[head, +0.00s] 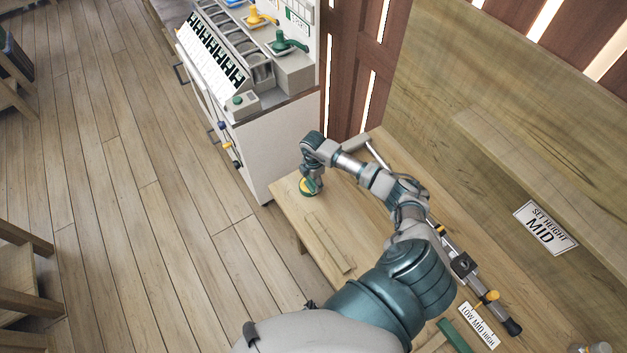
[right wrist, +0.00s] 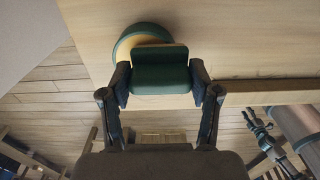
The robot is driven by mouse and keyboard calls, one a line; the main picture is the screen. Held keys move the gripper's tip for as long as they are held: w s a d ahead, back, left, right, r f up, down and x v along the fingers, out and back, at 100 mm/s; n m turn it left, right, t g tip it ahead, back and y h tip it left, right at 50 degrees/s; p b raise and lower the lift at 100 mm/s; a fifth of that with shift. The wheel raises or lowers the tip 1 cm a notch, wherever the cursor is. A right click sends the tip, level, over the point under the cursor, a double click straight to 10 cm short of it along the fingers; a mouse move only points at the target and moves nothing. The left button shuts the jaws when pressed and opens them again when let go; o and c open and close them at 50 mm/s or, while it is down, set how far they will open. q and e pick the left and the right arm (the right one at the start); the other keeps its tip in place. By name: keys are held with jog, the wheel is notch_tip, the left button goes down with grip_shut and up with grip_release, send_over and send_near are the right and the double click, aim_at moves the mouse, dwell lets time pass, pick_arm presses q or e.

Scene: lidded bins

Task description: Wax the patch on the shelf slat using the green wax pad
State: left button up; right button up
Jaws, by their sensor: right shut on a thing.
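My right gripper (head: 311,180) is at the far left end of the wooden bench in the head view. In the right wrist view my right gripper (right wrist: 160,80) is shut on the green wax pad (right wrist: 160,78), one finger at each side. Just behind the pad is a round green-rimmed tin with a yellow inside (right wrist: 138,38), partly hidden by the pad. The tin (head: 305,187) also shows under the gripper in the head view. I cannot tell whether the pad touches the wax. A long slat (head: 328,243) lies on the bench; I cannot make out its patch. My left gripper is out of view.
The bench top (head: 360,215) is clear around the slat. A metal rod with a yellow knob (head: 488,297) lies along the right, near a "LOW MID HIGH" label (head: 479,325). A "SET HEIGHT MID" sign (head: 545,228) is on the wooden panel. A white cabinet (head: 265,140) stands beyond the bench.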

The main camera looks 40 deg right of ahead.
jog(key=shift+a, duration=0.3)
jog(key=shift+a+r, duration=0.1)
jog(key=shift+a, duration=0.1)
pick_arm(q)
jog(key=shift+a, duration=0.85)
pick_arm(e)
jog(key=shift+d, duration=0.15)
jog(key=shift+d, duration=0.15)
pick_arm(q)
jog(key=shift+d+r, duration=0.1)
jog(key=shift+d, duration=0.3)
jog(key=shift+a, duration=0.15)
pick_arm(e)
jog(key=shift+a, duration=0.2)
